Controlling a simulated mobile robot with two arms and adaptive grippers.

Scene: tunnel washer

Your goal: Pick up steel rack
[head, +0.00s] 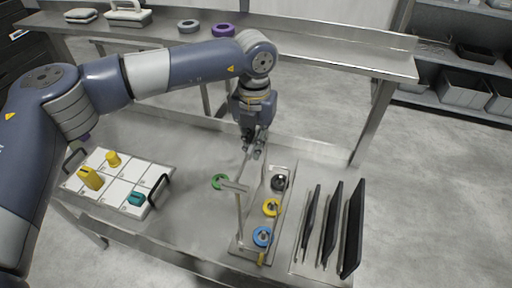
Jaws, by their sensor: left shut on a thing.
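The steel rack (249,246) is a narrow metal tray with an upright frame and handle bar along its left side. It stands on the steel table right of the middle. Black, yellow and blue ring-shaped pieces sit in it. My left gripper (254,153) comes down from above at the far end of the rack and is shut on its upper frame; the exact contact is small and partly hidden by the fingers. The rack's base appears to rest on the table. My right gripper is not in view.
A white sectioned tray (120,182) with yellow and teal pieces is at the left. A raised shelf (330,57) runs behind, holding grey and purple rings.

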